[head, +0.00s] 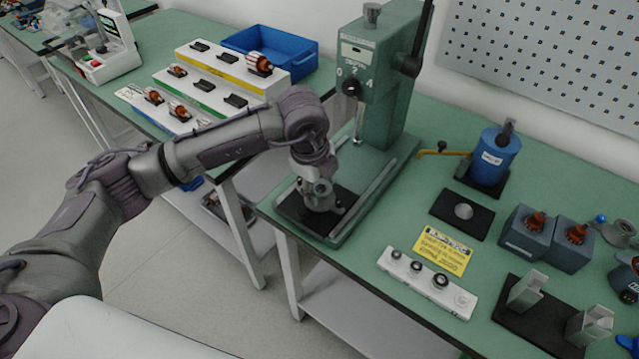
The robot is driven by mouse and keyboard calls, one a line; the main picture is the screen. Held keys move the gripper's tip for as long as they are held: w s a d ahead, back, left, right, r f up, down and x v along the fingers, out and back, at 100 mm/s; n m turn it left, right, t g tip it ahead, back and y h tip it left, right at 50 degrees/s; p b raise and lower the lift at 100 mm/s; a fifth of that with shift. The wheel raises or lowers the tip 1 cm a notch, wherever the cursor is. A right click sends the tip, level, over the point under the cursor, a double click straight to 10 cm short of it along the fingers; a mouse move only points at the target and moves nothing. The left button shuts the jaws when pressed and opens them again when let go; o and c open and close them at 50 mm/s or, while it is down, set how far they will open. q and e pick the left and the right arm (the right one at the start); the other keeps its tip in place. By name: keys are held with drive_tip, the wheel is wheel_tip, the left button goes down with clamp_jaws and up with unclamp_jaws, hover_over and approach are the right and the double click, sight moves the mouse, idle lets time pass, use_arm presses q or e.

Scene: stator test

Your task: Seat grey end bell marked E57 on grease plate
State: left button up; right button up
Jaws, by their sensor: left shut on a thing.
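My left gripper (317,186) reaches in from the left and points down over the dark pad (296,213) on the green press base. It is shut on a grey part at the pad, which looks like a grey end bell (320,201). The gripper covers much of it, and no E57 mark can be read. I cannot tell whether the part touches the pad. A black plate with a round light disc, likely the grease plate (481,221), lies to the right, in front of the blue grease pot (490,158). My right gripper is not in view.
The green press (384,80) stands beside my left gripper. A white strip with several rings (428,283), a yellow sign (444,251), two blue-grey blocks with copper-coloured parts (527,232) and a black fixture (520,318) occupy the right bench. A grey part (620,233) lies at the right edge.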

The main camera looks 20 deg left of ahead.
use_arm(q)
drive_tip(key=shift+w+p+v, duration=0.2)
drive_tip(key=shift+p+v, duration=0.35)
drive_tip(key=shift+v, duration=0.4)
drive_tip(key=shift+w+p+v, duration=0.15)
drive_tip(key=shift+p+v, duration=0.4)
drive_tip(key=shift+v, duration=0.4)
drive_tip(key=shift+d+r, duration=0.1)
drive_tip(key=shift+d, duration=0.05)
